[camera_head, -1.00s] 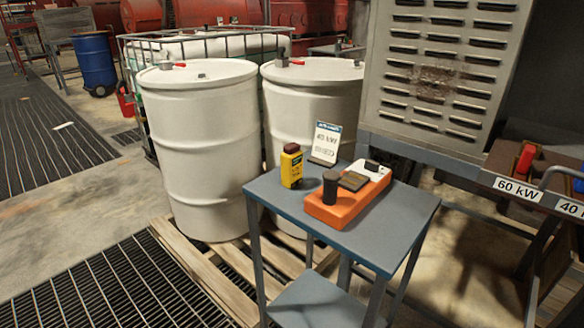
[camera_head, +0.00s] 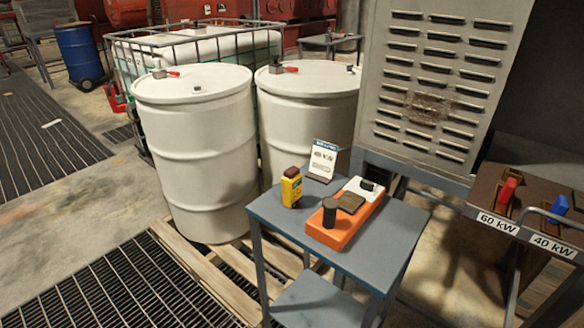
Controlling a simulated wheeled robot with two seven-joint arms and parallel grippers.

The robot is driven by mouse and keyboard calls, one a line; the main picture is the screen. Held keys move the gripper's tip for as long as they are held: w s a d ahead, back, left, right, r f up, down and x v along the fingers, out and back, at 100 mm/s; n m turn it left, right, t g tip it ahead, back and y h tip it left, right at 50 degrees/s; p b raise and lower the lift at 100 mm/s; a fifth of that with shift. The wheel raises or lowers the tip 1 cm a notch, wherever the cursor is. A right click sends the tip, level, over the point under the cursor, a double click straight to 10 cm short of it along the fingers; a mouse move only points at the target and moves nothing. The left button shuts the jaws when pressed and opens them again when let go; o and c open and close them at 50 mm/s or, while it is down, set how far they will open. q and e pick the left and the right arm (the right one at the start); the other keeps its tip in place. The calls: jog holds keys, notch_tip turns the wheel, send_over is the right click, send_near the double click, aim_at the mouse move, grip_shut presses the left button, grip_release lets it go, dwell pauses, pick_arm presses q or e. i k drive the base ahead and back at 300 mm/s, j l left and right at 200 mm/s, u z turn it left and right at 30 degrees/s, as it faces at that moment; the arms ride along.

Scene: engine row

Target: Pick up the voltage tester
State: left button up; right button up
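A small yellow handheld device (camera_head: 291,188) with a dark top stands upright on the back left part of a small blue-grey table (camera_head: 385,247). It looks like the voltage tester, though I cannot read any marking on it. To its right lies an orange block-shaped unit (camera_head: 328,238) with a dark round knob, a brown part and a white end. Neither of my grippers shows in the view, and nothing touches the yellow device.
A small sign card (camera_head: 322,160) stands behind the yellow device. Two white drums (camera_head: 195,150) (camera_head: 308,105) stand on a wooden pallet behind and left of the table. A louvred grey cabinet (camera_head: 440,80) and a bench with red and blue handles (camera_head: 508,188) are at right.

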aim_at(291, 182)
jog(key=i+j+z, duration=0.25)
jog(key=i+j, duration=0.2)
jog(key=j, duration=0.25)
jog(key=i+j+z, duration=0.3)
jog(key=j, duration=0.45)
jog(key=i+j+z, duration=0.15)
jog(key=i+j, duration=0.15)
jog(key=j, duration=0.15)
